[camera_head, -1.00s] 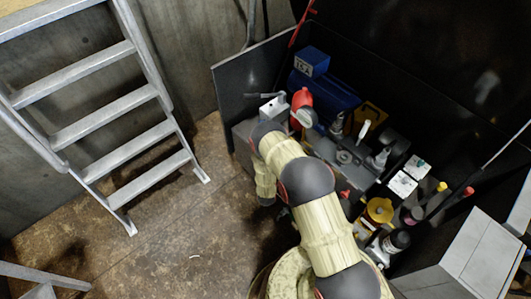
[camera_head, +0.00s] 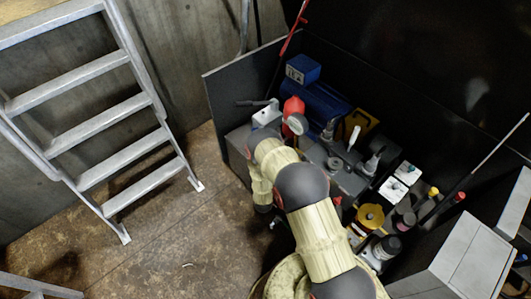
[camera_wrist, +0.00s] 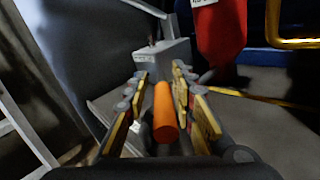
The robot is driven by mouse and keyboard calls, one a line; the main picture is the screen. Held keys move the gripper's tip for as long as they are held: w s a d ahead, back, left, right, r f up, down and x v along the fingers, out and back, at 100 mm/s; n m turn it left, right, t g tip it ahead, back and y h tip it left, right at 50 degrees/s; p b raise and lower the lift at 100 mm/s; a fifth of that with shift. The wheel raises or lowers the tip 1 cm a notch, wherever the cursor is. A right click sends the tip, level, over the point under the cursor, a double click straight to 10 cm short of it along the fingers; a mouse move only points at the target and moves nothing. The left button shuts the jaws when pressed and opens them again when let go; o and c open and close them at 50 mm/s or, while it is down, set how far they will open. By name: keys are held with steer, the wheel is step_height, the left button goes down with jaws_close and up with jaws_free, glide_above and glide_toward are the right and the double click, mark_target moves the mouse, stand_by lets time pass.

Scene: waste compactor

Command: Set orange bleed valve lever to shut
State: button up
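The orange lever (camera_wrist: 165,112) shows in the wrist view as a short round bar with its end toward the camera. My gripper (camera_wrist: 159,98) is open, with one yellow-and-black finger on each side of the lever. The right finger looks very close to the lever, and a narrow gap shows on the left; I cannot tell whether either touches. The lever's far end and its valve body are hard to make out in the dark. In the head view my arm covers the lever, and my fingers are not clearly visible.
A grey block (camera_wrist: 160,58) and a red part (camera_wrist: 221,35) stand beyond the fingers, with a yellow rail (camera_wrist: 275,103) to the right. In the head view, a blue motor (camera_head: 318,101), yellow cap (camera_head: 370,216) and several fittings crowd the unit.

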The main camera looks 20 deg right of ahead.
steer(key=shift+o, duration=0.4)
steer(key=shift+s, duration=0.1)
steer(key=shift+s, duration=0.15)
steer(key=v, duration=1.1)
steer(key=shift+s+a, duration=0.2)
steer(key=shift+s, duration=0.1)
steer(key=shift+c, duration=0.6)
